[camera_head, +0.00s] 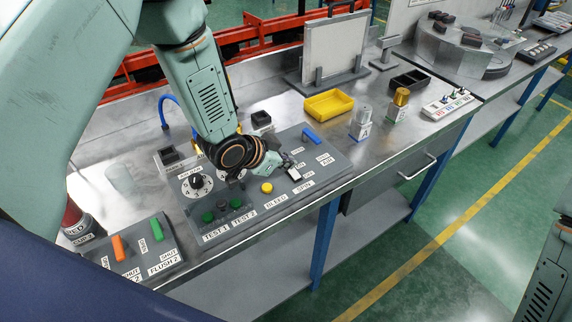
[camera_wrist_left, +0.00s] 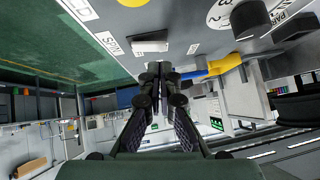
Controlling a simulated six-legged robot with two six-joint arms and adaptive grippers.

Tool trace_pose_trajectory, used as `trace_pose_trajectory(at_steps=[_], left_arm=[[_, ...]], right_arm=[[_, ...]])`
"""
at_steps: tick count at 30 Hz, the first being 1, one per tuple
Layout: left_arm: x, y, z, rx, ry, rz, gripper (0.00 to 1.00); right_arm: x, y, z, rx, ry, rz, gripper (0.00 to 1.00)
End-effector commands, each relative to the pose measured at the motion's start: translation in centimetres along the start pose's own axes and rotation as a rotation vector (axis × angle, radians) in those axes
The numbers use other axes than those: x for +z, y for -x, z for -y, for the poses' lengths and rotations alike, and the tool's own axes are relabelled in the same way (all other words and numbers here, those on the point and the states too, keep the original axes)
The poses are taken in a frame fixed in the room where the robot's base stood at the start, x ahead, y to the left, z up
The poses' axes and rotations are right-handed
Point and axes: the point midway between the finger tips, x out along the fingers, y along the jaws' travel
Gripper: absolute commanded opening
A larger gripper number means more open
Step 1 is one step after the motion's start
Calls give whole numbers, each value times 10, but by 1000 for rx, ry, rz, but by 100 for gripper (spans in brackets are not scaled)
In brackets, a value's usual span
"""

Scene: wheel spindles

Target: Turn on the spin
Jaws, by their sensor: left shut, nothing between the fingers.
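The grey control panel (camera_head: 225,225) lies on the metal bench. Its SPIN label (camera_head: 304,187) is at the front edge, and a small white switch (camera_head: 294,174) sits just behind it. In the left wrist view the white switch (camera_wrist_left: 150,46) stands out beside the upside-down SPIN label (camera_wrist_left: 110,43). My left gripper (camera_head: 284,163) is shut and empty, close to the switch; its fingertips (camera_wrist_left: 160,70) appear just below the switch in the wrist view. I cannot tell whether they touch it. The switch's on or off position is unclear. My right gripper is out of view.
On the panel are a yellow BLEED button (camera_head: 267,188), green TEST 1 button (camera_head: 208,217), black dial (camera_head: 196,181) and blue lever (camera_head: 311,135). A FLUSH panel with an orange lever (camera_head: 118,248) is at left. A yellow tray (camera_head: 328,105) stands behind.

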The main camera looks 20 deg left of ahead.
Motion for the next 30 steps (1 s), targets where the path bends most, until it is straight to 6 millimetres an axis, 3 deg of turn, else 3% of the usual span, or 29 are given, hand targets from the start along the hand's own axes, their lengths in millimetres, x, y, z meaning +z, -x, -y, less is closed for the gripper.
trace_pose_trajectory(at_steps=[6, 30], left_arm=[[10, -11, 0, -1, -1, -1, 0], [17, -16, 0, 2, -1, 3, 0]], right_arm=[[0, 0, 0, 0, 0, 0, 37], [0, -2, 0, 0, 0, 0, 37]])
